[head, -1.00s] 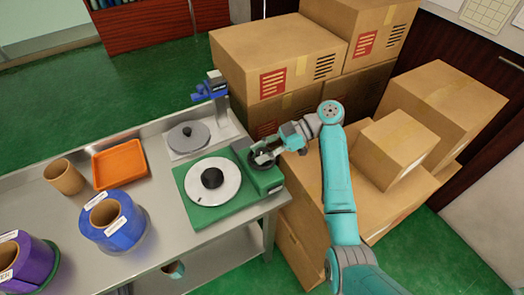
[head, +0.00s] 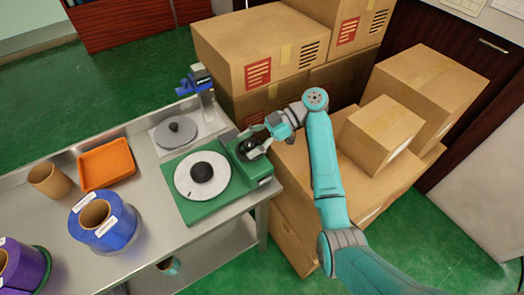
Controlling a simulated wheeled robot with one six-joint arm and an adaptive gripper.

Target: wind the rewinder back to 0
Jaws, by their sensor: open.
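The rewinder is a green unit (head: 212,209) on the right end of the metal bench. It has a white round disc (head: 187,178) with a black hub (head: 201,172) on its left part. A raised green housing (head: 258,174) with a dark part on top forms its right end. My gripper (head: 254,149) is at that dark part, its fingers open around or just over it; I cannot tell whether they touch it. The fingers partly hide the dark part. Any scale or number on the rewinder is too small to read.
Behind the rewinder stands a grey disc (head: 176,131) on a plate, with a blue-topped post (head: 195,80). An orange tray (head: 107,165), a cardboard core (head: 48,180), a blue roll (head: 104,230) and a purple roll (head: 22,268) are to the left. Stacked cartons (head: 262,55) crowd the right.

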